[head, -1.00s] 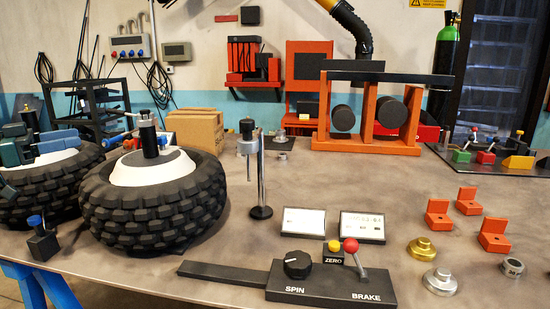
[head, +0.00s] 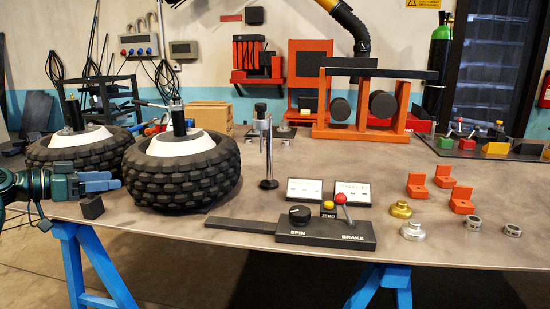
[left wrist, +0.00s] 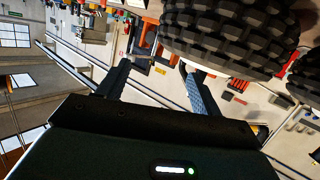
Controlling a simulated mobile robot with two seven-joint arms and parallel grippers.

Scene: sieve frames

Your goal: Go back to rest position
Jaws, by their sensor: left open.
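My left gripper (head: 104,181) is at the left edge of the head view, by the front left corner of the table. A small black block (head: 92,206) is just below the fingertips. My right gripper is not in view.
The table (head: 450,250) carries a black control box with knob and lever (head: 325,231), a metal stand (head: 268,150), two white display plates, several orange brackets (head: 440,175), and metal rings. An orange rack (head: 370,105) stands behind. Blue trestles (head: 85,265) support the table.

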